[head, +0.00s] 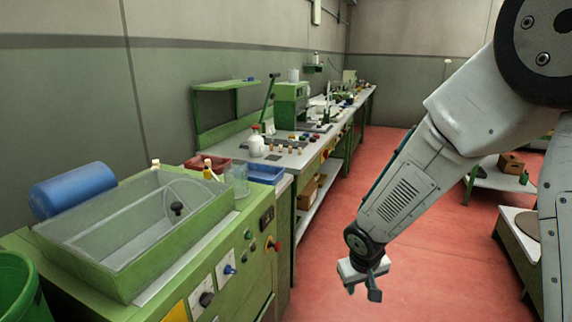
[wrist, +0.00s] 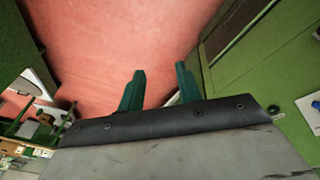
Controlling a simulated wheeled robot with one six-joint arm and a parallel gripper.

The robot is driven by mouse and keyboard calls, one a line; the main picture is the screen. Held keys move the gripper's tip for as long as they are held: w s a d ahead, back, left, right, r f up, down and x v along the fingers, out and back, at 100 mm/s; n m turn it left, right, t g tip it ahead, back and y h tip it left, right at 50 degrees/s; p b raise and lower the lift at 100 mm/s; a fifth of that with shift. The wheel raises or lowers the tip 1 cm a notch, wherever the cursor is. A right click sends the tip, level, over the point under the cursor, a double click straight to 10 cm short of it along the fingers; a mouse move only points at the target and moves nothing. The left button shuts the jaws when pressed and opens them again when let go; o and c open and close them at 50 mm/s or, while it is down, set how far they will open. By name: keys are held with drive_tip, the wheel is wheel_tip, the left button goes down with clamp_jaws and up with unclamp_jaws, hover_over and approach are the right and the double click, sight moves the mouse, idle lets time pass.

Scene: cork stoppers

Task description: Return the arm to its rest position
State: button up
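My gripper (head: 366,283) hangs low over the red floor in the head view, to the right of the green machine's front panel. In the wrist view my gripper (wrist: 160,72) shows two green fingers spread apart. Nothing is between them; only red floor shows there. Several small cork stoppers (head: 289,150) appear to stand on the grey worktop in the head view, well away from the gripper.
A green machine (head: 205,240) with a clear-lidded basin stands at the left. A green workbench (head: 310,150) with bottles and trays runs back along the wall. A low table (head: 500,180) stands at the right. Red floor (head: 410,265) lies open between them.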

drive_tip(key=s+d+r+m, duration=0.1)
drive_tip(key=s+d+r, duration=0.3)
drive_tip(key=s+r, duration=0.7)
drive_tip(key=s+d+r+m+g+y, duration=0.1)
drive_tip(key=s+d+r, duration=0.3)
drive_tip(key=s+r, duration=0.7)
drive_tip(key=s, duration=0.5)
drive_tip(key=shift+s+r+m+g, duration=0.3)
drive_tip(key=shift+r+m, duration=0.1)
drive_tip(key=shift+d, duration=0.1)
